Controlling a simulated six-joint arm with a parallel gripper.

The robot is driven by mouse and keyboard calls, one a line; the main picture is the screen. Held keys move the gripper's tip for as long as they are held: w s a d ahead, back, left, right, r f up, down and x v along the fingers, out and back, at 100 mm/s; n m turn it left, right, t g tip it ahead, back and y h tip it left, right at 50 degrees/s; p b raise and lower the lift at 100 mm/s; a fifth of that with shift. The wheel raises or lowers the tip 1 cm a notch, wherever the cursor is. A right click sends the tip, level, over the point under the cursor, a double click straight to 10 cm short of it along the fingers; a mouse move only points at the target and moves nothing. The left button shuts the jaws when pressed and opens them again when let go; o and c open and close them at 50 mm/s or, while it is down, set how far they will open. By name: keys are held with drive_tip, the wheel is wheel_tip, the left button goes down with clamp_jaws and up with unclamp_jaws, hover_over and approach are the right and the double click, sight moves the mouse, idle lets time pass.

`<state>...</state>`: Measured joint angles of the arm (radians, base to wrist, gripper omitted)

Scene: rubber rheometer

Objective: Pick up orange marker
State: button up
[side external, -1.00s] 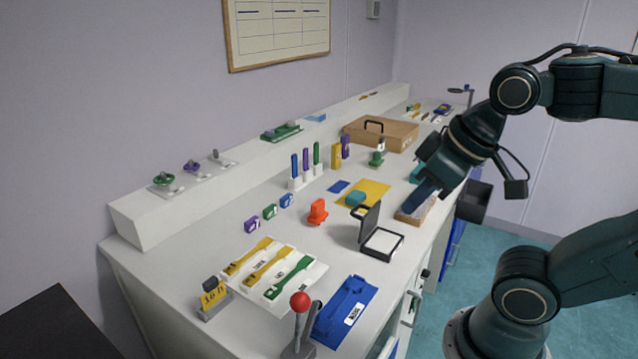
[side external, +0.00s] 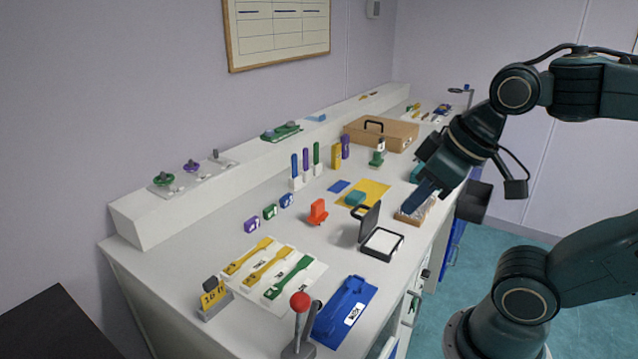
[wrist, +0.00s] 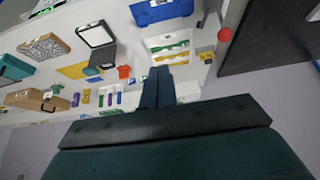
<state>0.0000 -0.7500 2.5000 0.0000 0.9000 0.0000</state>
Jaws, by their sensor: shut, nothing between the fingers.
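An orange-red squat upright piece (side external: 318,211) stands mid-bench, left of the open black case; it also shows in the wrist view (wrist: 124,72). I cannot tell whether it is the orange marker. A white rack (side external: 296,184) behind it holds blue, purple and green upright markers (side external: 306,161); I see no orange one there. My gripper (side external: 422,192) is shut and empty, above the bench's right side near a small open box, well to the right of the orange piece. Its closed fingers also show in the wrist view (wrist: 158,76).
A blue tray (side external: 345,308) and a red-knobbed lever (side external: 299,303) are at the front. A wooden case (side external: 390,137) is at the back.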

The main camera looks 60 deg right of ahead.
drive_tip(key=o, duration=1.2)
drive_tip(key=shift+w+r, duration=0.1)
drive_tip(key=n+g, duration=0.6)
drive_tip(key=n, duration=1.2)
hover_over(318, 202)
wheel_tip(318, 202, down, 12)
drive_tip(key=shift+f, duration=4.15)
